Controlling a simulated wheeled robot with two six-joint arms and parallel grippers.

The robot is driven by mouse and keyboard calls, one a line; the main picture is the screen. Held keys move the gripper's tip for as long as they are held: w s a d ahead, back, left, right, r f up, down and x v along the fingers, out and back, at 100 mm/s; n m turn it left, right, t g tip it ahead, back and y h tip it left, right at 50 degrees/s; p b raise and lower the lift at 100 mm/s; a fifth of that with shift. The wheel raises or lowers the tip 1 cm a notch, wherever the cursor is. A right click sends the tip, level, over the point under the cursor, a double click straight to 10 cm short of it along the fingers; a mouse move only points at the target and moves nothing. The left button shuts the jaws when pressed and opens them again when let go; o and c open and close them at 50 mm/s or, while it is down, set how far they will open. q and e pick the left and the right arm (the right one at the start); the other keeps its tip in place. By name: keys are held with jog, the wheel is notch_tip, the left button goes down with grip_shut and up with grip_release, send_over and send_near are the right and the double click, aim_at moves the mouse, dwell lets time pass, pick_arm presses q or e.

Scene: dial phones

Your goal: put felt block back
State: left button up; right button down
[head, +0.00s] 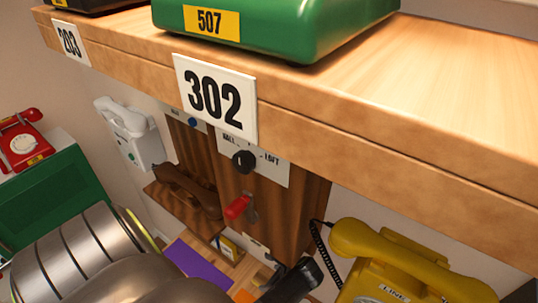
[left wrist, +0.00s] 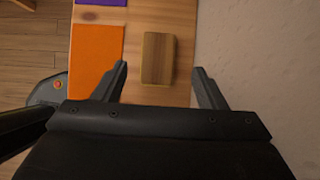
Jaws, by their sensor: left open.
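A brown wooden block (left wrist: 158,58), which looks like the felt block, lies on a light wood surface in the left wrist view. A thin yellowish strip shows along its near edge; its underside is hidden. My left gripper (left wrist: 160,67) is open, with one finger to each side of the block's near part and gaps on both sides. I cannot tell its height above the block. In the head view only a dark part of my left gripper (head: 292,281) shows, low beneath the shelf. My right gripper is not in view.
An orange sheet (left wrist: 96,55) lies left of the block; a purple sheet (head: 198,268) lies farther along. A pale wall (left wrist: 245,60) rises at right. Above are the shelf edge (head: 385,175) and a green phone (head: 290,30). A yellow phone (head: 395,265) stands right of my gripper.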

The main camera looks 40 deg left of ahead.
pick_arm(q)
jog(key=p+v, duration=0.4)
jog(key=v, duration=0.1)
jog(key=shift+d+r, duration=0.2)
jog(key=shift+r, duration=0.1)
